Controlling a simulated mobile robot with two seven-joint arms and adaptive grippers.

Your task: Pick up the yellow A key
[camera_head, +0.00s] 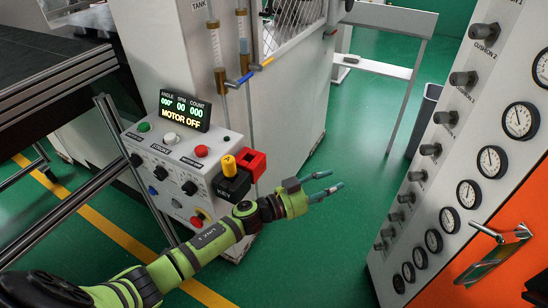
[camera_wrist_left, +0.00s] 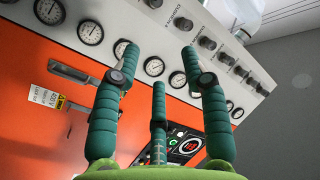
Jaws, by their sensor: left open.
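A yellow key-like piece (camera_head: 229,166) stands upright on a black box (camera_head: 232,184) at the right side of the control panel, in the head view. A letter on it is too small to read. A red block (camera_head: 252,163) is right beside it. My left gripper (camera_head: 337,179) is open and empty, to the right of the yellow piece and apart from it, with its fingers pointing right. In the left wrist view the open fingers (camera_wrist_left: 159,66) face the gauge cabinet, and the yellow piece does not show there. My right gripper is not in view.
The control panel (camera_head: 172,160) carries several buttons and knobs and a display reading "MOTOR OFF". A cabinet with gauges and an orange front (camera_head: 482,268) stands at the right. A white machine (camera_head: 285,105) stands behind the panel. Green floor (camera_head: 325,245) lies open between them.

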